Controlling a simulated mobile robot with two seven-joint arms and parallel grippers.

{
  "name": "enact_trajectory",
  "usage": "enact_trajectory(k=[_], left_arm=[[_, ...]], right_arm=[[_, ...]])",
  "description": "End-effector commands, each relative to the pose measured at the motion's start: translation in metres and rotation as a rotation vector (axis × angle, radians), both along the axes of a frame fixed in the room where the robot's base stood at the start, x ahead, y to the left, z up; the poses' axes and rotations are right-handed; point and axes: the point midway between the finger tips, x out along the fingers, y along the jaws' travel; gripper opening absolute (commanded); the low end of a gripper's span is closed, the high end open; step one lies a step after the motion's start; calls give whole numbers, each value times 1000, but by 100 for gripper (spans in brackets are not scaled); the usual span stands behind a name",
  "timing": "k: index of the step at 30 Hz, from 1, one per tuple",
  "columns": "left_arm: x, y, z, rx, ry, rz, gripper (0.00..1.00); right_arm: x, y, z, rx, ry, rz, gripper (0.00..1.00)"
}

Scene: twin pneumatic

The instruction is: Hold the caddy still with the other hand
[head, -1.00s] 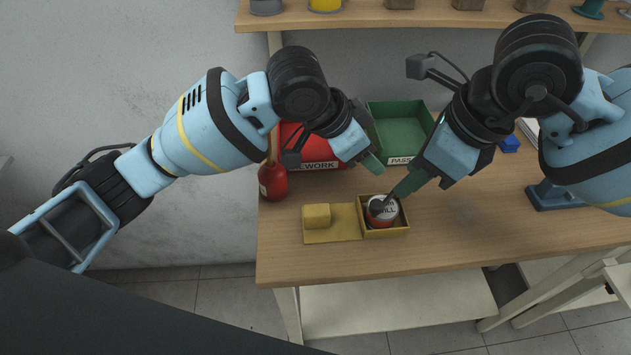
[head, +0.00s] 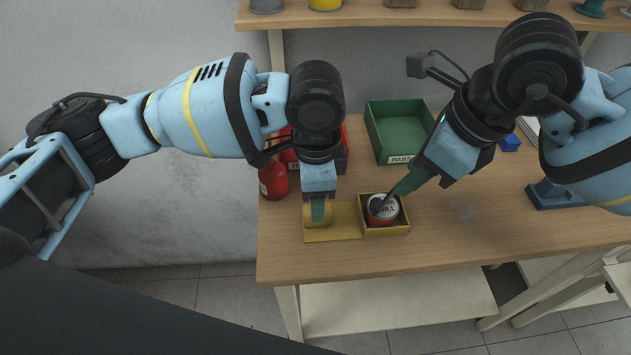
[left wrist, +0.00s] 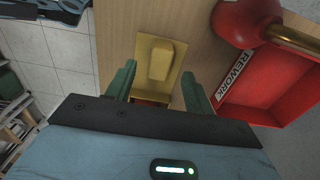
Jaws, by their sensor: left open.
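The yellow caddy (head: 345,222) lies on the wooden table. It has a flat plate with a raised yellow block (left wrist: 160,60) at its left and an open box at its right. A red can (head: 383,210) with a white labelled top sits in the box. My left gripper (head: 318,212) is open, pointing down above the block and partly hiding it. In the left wrist view its green fingers (left wrist: 158,85) stand apart, with the block ahead between them. My right gripper (head: 390,200) reaches down to the can's top; its grip is unclear.
A green PASS tray (head: 398,158) stands behind the caddy. A red REWORK tray (left wrist: 285,80) and a red bulb-shaped object (head: 272,180) are behind and left, close to my left arm. A blue item (head: 510,143) lies at right. The table front is clear.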

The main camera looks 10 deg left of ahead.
Motion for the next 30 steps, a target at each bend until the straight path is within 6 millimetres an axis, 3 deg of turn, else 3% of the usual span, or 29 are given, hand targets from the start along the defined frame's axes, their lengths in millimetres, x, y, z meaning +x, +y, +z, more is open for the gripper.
enact_trajectory(k=[6,12,23,30], left_arm=[[0,0,-32,0,2,0,53],[0,0,-49,0,1,1,53],[0,0,-53,-2,0,0,53],[0,0,-52,-2,-1,0,21]], right_arm=[[0,0,0,0,0,0,36],[0,0,0,0,0,0,36],[0,0,0,0,0,0,36],[0,0,0,0,0,0,36]])
